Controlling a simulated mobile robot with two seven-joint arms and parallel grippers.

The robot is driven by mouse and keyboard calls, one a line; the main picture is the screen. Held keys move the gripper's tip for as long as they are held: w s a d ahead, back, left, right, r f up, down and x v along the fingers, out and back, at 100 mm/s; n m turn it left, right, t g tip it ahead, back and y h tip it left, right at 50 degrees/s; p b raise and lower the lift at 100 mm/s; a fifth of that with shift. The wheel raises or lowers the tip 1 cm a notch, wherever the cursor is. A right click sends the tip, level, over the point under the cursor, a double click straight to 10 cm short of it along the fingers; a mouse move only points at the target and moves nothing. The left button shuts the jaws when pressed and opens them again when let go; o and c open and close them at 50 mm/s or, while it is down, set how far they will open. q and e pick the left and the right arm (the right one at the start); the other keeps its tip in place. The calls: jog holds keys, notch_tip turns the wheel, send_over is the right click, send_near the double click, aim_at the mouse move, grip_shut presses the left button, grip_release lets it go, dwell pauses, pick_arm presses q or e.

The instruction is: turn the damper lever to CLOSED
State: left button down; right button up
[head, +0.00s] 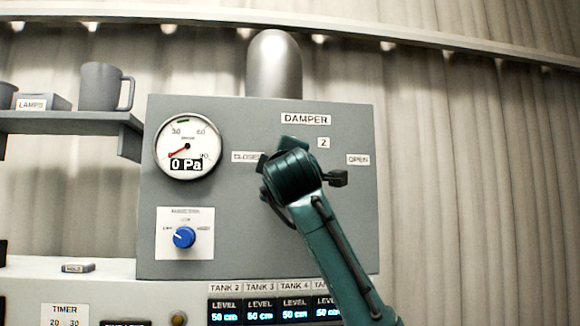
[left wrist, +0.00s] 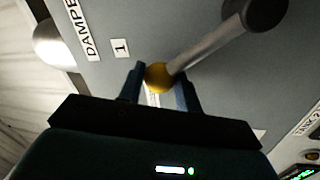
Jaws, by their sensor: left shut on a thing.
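The damper lever shows in the left wrist view as a pale metal rod (left wrist: 210,47) with a yellow ball knob (left wrist: 158,77) and a dark round hub (left wrist: 255,10). My left gripper (left wrist: 160,88) is shut on the knob, one finger on each side. By the panel's labels, the lever slants up and left from its hub. In the head view my left gripper (head: 275,152) and wrist cover the lever. The CLOSED label (head: 246,157) is partly covered at its right end; the OPEN label (head: 358,159) is clear. My right gripper is out of view.
The grey panel (head: 220,240) also carries a gauge (head: 188,146) reading 0 Pa and a blue dial (head: 184,237). A shelf (head: 70,122) with a grey mug (head: 101,87) is at the left. Tank level displays (head: 260,311) sit below the panel.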

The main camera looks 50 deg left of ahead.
pick_arm(q)
jog(key=shift+s+a+f+n+g, duration=0.3)
jog(key=shift+s+f+n, duration=0.25)
jog(key=shift+n, duration=0.45)
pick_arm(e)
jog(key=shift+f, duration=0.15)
pick_arm(q)
jog(key=c, duration=1)
grip_release()
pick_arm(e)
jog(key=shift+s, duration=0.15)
pick_arm(q)
jog(key=b+v, duration=0.3)
jog(key=v, duration=1)
jog(key=shift+f, duration=0.2)
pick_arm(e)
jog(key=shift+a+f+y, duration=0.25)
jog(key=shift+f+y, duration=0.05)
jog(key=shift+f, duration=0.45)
pick_arm(q)
jog(key=shift+d+f, duration=0.1)
jog(key=shift+d, duration=0.05)
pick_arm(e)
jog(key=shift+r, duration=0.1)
